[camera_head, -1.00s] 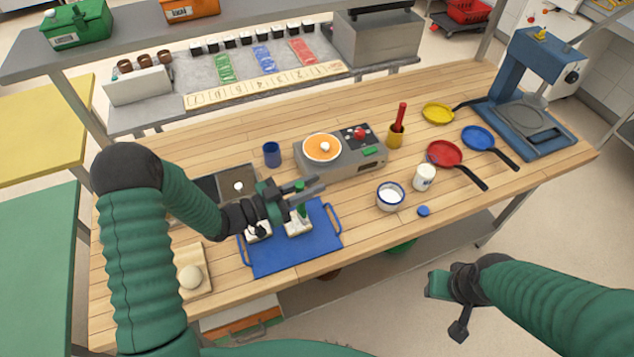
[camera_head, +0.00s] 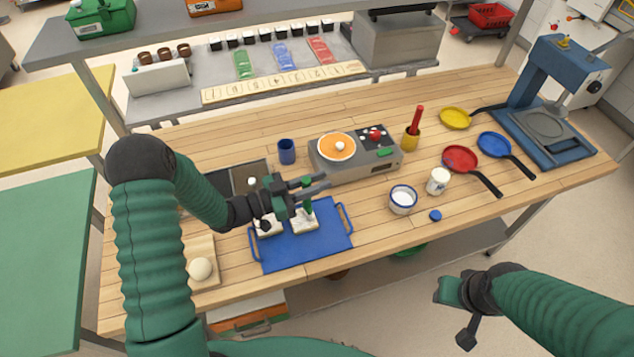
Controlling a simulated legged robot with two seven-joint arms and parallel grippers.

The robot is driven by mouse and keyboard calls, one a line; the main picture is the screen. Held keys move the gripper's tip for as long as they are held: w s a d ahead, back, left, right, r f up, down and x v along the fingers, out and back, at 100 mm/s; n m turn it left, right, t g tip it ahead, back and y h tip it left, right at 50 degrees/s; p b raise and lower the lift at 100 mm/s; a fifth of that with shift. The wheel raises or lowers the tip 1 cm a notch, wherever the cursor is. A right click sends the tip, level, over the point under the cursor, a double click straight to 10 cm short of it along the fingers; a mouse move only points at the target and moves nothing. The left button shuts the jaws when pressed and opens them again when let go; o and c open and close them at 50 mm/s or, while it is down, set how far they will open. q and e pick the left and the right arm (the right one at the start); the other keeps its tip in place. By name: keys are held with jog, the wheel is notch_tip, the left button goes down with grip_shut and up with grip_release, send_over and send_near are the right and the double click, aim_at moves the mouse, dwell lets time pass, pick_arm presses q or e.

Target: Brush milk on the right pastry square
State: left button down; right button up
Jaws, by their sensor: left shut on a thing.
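My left gripper (camera_head: 308,188) is shut on a brush with a green handle (camera_head: 308,207), held upright over the right pastry square. The right pastry square (camera_head: 304,222) is pale and lies on a blue tray (camera_head: 300,256). The brush tip is low at the square; whether it touches cannot be told. The left pastry square (camera_head: 268,229) lies beside it, partly hidden by my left gripper. A white bowl with a blue rim (camera_head: 403,200) holds something white. A dark blue cup (camera_head: 287,151) stands behind the tray. My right gripper (camera_head: 452,318) is open and empty in front of the table.
A white jar (camera_head: 438,181), blue lid (camera_head: 435,215) and red pan (camera_head: 460,158) are at right. A board with a dough ball (camera_head: 200,268) is at left.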

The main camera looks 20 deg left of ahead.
pick_arm(q)
jog(key=x, duration=0.5)
jog(key=shift+s+d, duration=0.15)
jog(key=shift+d, duration=0.05)
jog(key=shift+a, duration=0.1)
jog(key=shift+w+a+b, duration=0.2)
jog(key=shift+a+b, duration=0.1)
jog(key=shift+b, duration=0.05)
jog(key=shift+w+v, duration=0.2)
jog(key=shift+v, duration=2.4)
jog(key=shift+a+p, duration=0.15)
jog(key=shift+p, duration=0.15)
